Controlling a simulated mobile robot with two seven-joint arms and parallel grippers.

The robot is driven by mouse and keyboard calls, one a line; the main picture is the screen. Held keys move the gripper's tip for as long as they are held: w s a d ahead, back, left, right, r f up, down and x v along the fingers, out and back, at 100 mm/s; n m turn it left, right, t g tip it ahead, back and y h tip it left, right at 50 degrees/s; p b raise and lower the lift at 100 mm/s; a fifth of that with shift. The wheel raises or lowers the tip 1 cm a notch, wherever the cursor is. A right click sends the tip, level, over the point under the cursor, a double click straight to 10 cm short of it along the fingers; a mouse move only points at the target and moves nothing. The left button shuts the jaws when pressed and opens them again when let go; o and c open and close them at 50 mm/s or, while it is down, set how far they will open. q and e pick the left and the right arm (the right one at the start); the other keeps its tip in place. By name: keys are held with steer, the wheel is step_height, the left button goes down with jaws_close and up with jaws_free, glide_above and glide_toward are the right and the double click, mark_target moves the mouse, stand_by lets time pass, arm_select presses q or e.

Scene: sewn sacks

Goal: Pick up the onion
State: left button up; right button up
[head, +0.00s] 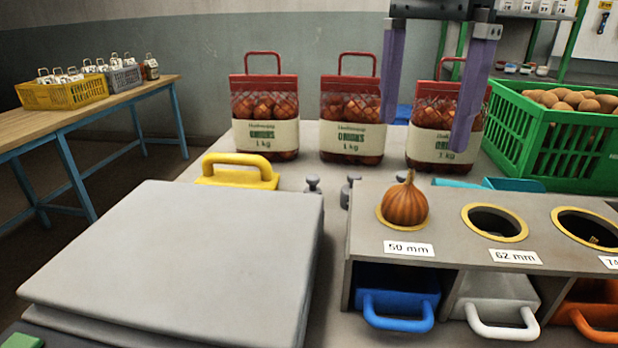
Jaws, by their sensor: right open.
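A brown onion (405,206) sits upright in the yellow-rimmed hole marked 50 mm, its pointed stem up, on a grey sizing box (455,222). My right gripper (424,115) hangs above and behind it, with two purple fingers spread wide apart and nothing between them that it grips. The fingers partly cover the rightmost onion sack behind. The onion is apart from the fingers, below and in front of them. My left gripper is out of view.
Three red-topped 1 kg onion sacks (265,135) stand behind. A green crate (545,150) of brown produce is at right. Metal weights (313,184), a yellow handle (238,172) and a grey slab (180,255) lie left. Blue (398,300), grey and orange drawers sit below the holes.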

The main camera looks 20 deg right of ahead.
mark_target(410, 180)
step_height(410, 180, down, 5)
steer(key=b, duration=0.4)
steer(key=shift+d+f, duration=0.1)
step_height(410, 180, down, 5)
steer(key=b, duration=0.4)
steer(key=shift+r, duration=0.2)
